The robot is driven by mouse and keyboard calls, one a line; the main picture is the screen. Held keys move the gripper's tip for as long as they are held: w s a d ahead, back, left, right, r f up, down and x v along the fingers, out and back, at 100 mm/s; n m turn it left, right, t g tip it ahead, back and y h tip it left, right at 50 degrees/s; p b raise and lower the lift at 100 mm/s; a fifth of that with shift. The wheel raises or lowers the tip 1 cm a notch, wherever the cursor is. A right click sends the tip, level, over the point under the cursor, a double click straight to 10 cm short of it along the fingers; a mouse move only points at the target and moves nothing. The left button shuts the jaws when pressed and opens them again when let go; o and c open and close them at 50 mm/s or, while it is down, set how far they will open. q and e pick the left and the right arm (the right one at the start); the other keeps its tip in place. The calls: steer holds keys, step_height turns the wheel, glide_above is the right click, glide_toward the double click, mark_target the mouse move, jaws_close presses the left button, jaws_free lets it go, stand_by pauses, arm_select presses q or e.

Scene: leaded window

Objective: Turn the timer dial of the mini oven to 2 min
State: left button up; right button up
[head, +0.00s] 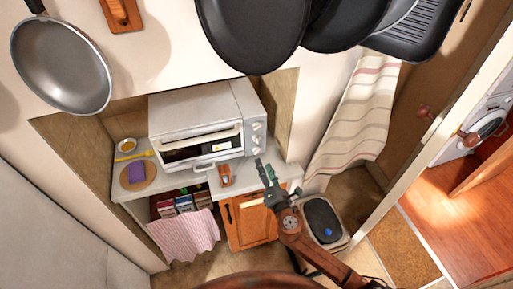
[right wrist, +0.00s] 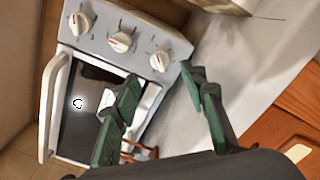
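The white mini oven (head: 197,112) stands on the counter with its door closed. Its right-hand panel carries three white dials, an upper (right wrist: 80,23), a middle (right wrist: 121,40) and a lower one (right wrist: 160,60), each with a red mark. The labels are too small to read, so I cannot tell which is the timer dial. My right gripper (head: 265,168) is in front of the panel, just below the lower dial. In the right wrist view its green fingers (right wrist: 160,78) are spread apart with nothing between them, close to the lower dial but apparently not touching it. My left gripper is not in view.
A small wooden holder (head: 225,175) stands on the counter (head: 258,172) before the oven, near my right gripper. A purple sponge (head: 136,171) lies on a round board at left. Dark pans (head: 255,30) hang above. A bin (head: 322,220) stands below right.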

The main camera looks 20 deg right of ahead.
mark_target(257, 150)
steer(key=shift+w+r, duration=0.1)
steer(key=shift+w, duration=0.35)
steer(key=w, duration=0.5)
steer(key=shift+w, duration=0.65)
steer(key=c, duration=0.7)
jaws_close()
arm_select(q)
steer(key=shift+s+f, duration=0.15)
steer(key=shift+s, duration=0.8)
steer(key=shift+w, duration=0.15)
